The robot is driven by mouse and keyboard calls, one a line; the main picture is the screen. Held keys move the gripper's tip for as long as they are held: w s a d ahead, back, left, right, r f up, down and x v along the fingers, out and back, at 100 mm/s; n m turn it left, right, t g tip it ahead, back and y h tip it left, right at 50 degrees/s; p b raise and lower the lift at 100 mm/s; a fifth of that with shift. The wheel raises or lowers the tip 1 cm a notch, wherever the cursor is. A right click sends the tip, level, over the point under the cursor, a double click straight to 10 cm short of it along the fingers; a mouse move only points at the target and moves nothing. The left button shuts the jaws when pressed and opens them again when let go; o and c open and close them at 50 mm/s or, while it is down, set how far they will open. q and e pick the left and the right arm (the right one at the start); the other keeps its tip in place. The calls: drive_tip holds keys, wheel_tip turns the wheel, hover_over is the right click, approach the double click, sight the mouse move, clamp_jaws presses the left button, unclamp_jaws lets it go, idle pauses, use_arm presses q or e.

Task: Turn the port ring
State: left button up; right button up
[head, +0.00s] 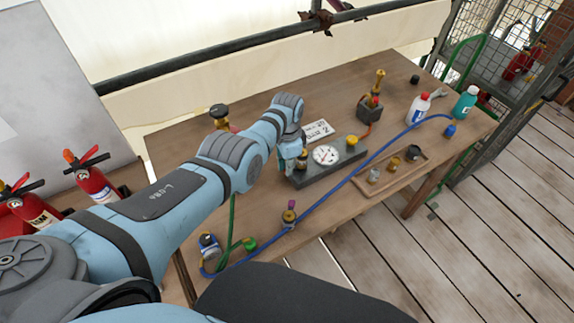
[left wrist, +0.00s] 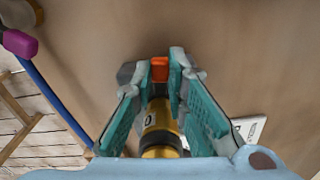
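The dark block (head: 332,172) on the wooden table carries a white dial gauge (head: 326,155), a yellow cap (head: 352,141) and a brass fitting (head: 302,160) at its left end. I cannot tell for sure which part is the port ring. My left gripper (head: 289,160) points down at the block's left end, next to the brass fitting. In the left wrist view, a brass cylinder with a black band (left wrist: 160,125) lies between the two teal-padded fingers of my left gripper (left wrist: 160,72), near an orange piece (left wrist: 160,68). Firm contact cannot be made out. My right gripper is not in view.
A blue hose (head: 345,182) crosses the table in front of the block. A wooden tray (head: 390,177) with small fittings lies to the right. A brass valve (head: 371,100) and two bottles (head: 442,106) stand beyond. A white label card (head: 318,131) lies behind the block.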

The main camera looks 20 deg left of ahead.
use_arm(q)
drive_tip(key=o, duration=0.4)
drive_tip(key=shift+d+f, duration=0.1)
drive_tip(key=shift+d, duration=0.05)
drive_tip(key=shift+w, duration=0.15)
wheel_tip(320, 180, up, 12)
